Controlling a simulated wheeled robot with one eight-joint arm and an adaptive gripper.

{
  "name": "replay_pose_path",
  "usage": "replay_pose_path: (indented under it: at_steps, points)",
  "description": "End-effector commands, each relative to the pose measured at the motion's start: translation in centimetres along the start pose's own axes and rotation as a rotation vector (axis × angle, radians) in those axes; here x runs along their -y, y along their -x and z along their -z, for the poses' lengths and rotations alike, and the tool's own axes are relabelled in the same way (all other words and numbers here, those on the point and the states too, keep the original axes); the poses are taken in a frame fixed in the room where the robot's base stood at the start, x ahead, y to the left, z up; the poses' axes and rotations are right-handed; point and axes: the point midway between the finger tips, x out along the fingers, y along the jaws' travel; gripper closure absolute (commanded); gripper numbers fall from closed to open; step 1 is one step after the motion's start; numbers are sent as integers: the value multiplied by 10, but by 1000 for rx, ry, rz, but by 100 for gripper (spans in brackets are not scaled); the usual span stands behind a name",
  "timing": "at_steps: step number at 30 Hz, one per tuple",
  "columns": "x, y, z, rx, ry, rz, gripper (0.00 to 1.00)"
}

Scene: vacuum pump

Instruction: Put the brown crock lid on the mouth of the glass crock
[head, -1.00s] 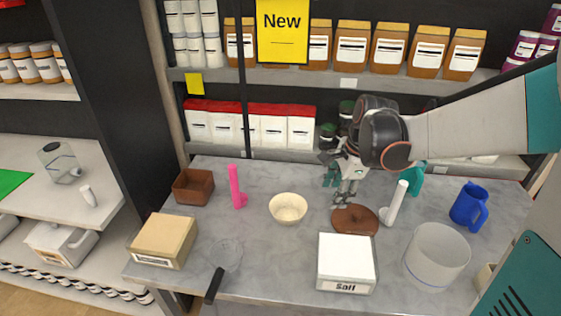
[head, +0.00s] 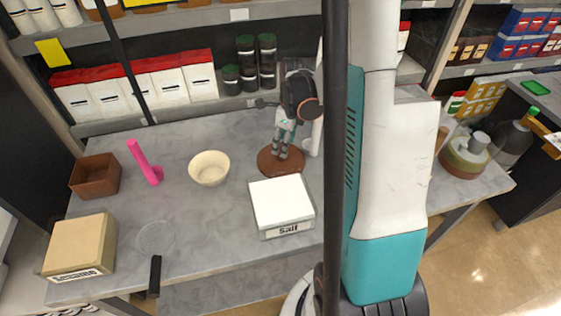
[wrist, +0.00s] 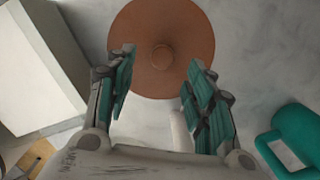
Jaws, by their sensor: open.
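The brown crock lid (head: 270,162) is a round disc lying flat on the grey table, just behind the salt box. In the wrist view the lid (wrist: 160,70) fills the top middle, with a small round knob at its centre. My gripper (head: 281,146) is directly above the lid, pointing down. In the wrist view my gripper (wrist: 161,66) is open, its two teal-padded fingers apart on either side of the knob in the picture. I cannot tell whether the fingertips touch the lid.
The white salt box (head: 282,202) stands close in front of the lid. A white upright cylinder (wrist: 180,130) and a teal mug (wrist: 292,140) are near. A cream bowl (head: 209,168) and pink object (head: 146,162) stand left. Shelves with bags (head: 170,78) line the back.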

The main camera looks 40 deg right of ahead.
Motion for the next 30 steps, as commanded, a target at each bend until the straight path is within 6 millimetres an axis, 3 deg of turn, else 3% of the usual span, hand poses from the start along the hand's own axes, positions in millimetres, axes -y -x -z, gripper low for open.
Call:
replay_pose_path:
  at_steps: [8,18,25,30]
  points:
    - [0,-16,-1,0,1,0,51]
    - [4,-60,-4,0,2,0,51]
    - [3,-61,-4,0,2,0,51]
    - [3,-61,-4,0,2,0,87]
